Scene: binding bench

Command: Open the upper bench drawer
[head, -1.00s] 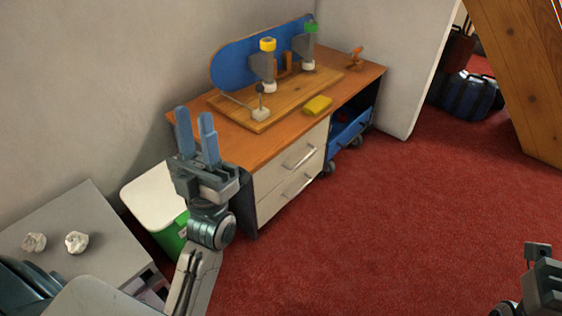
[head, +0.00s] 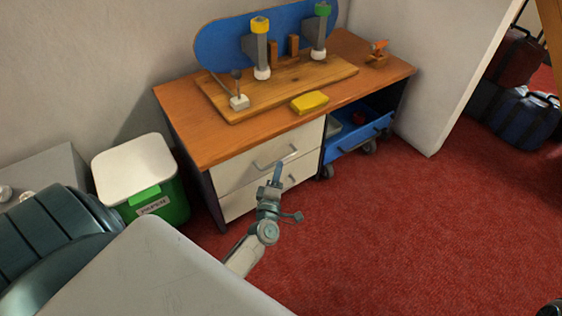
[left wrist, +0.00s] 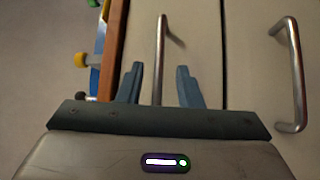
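The upper drawer (head: 240,170) of the bench is a pale front just under the wooden top, with a grey bar handle (head: 276,157); it looks shut. My left gripper (head: 277,174) is at this drawer front, close to the handle. In the left wrist view its two blue fingers (left wrist: 160,85) are apart, and the upper handle (left wrist: 162,40) runs between them without visible contact. The exact depth of the fingers around the bar is hard to tell. The lower drawer's handle (left wrist: 297,75) shows to the right there. My right gripper is out of view.
A skateboard stand, a blue deck (head: 222,42) and a yellow block (head: 310,102) are on the bench top (head: 185,105). A green bin with a white lid (head: 135,165) is left. Red carpet is clear in front.

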